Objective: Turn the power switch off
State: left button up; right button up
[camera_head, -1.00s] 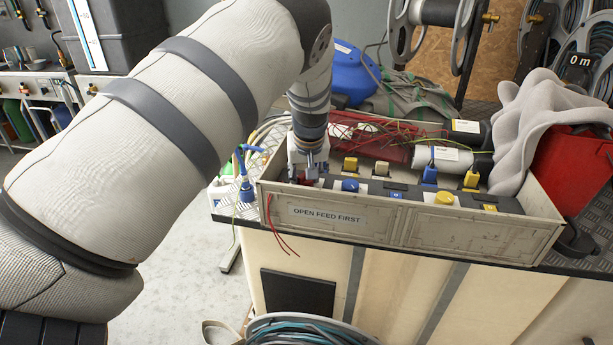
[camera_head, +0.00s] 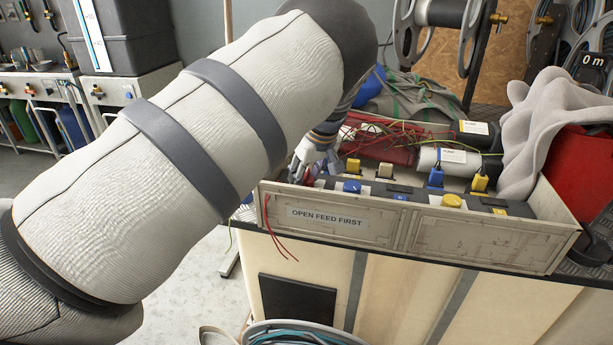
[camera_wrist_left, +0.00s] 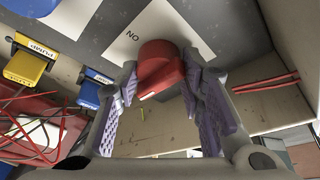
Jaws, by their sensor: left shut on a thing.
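In the head view my left gripper (camera_head: 310,172) is at the left end of the grey box labelled OPEN FEED FIRST (camera_head: 326,218). My forearm hides part of that corner, and the knob is mostly covered there. My right gripper is not in view.
Along the box stand a blue knob (camera_head: 352,186), a yellow knob (camera_head: 451,200) and several coloured plugs. Red wires (camera_head: 275,228) hang over the front. A grey cloth (camera_head: 556,125) lies over a red container at the right.

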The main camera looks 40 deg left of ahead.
pick_arm(q)
jog(key=o, duration=1.1)
jog(key=shift+o, duration=0.2)
jog(key=v, duration=1.2)
